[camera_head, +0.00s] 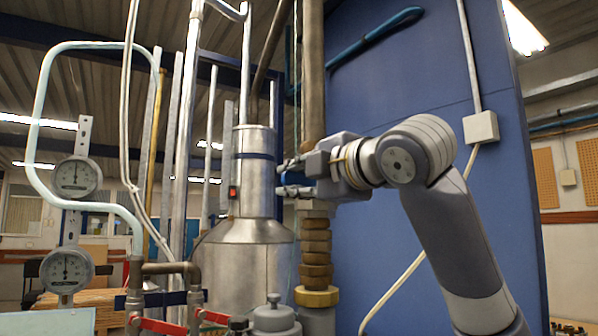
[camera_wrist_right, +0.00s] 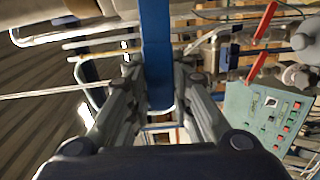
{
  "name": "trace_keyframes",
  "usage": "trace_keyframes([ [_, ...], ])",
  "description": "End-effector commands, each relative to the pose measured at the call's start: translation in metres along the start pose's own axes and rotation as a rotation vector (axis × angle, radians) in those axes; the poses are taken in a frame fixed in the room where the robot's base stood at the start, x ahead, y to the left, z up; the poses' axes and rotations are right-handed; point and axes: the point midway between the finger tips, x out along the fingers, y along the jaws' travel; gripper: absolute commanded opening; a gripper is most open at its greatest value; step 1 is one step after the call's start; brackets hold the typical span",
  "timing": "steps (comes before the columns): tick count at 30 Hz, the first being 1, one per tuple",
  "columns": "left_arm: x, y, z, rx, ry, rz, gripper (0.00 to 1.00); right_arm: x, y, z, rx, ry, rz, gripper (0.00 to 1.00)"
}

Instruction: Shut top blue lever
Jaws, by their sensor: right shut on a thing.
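The blue lever (camera_wrist_right: 156,40) runs down the middle of the right wrist view as a flat blue bar, with its end between the fingers of my right gripper (camera_wrist_right: 161,85). In the head view my right gripper (camera_head: 286,178) comes in from the right and points left, beside the vertical brown pipe. A bit of blue (camera_head: 295,178) shows between its fingers there; most of the lever is hidden by the gripper. The gripper is shut on the lever. My left gripper is in neither view.
A steel tank (camera_head: 245,260) stands behind and left of the gripper. Brass fittings (camera_head: 316,250) lie below it. A blue panel (camera_head: 370,240) fills the right background. Two gauges (camera_head: 76,177) and red levers (camera_head: 160,326) are at lower left. A green control panel (camera_wrist_right: 262,115) shows in the wrist view.

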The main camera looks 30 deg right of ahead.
Motion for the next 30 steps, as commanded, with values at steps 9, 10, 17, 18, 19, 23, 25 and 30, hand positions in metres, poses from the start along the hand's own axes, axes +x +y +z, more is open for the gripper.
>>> trace_keyframes([
  [9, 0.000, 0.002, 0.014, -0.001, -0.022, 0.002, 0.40, 0.001, -0.008, 0.001, -0.068, -0.002, -0.005, 0.00],
  [10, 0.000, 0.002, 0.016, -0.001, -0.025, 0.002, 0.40, 0.001, -0.009, 0.001, -0.070, -0.002, -0.005, 0.00],
  [17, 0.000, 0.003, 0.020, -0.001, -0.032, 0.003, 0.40, 0.001, -0.010, 0.000, -0.078, -0.002, -0.007, 0.00],
  [18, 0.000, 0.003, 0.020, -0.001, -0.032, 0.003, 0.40, 0.001, -0.010, 0.000, -0.078, -0.001, -0.007, 0.00],
  [19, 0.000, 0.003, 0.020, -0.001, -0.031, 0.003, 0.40, 0.001, -0.010, 0.000, -0.078, -0.001, -0.008, 0.00],
  [23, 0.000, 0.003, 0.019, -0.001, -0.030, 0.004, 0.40, 0.001, -0.011, 0.000, -0.078, -0.001, -0.009, 0.34],
  [25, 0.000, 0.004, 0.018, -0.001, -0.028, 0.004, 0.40, 0.001, -0.010, 0.000, -0.077, -0.001, -0.008, 0.42],
  [30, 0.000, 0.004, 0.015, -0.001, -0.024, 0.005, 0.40, 0.001, -0.009, 0.000, -0.073, -0.001, -0.004, 0.42],
])
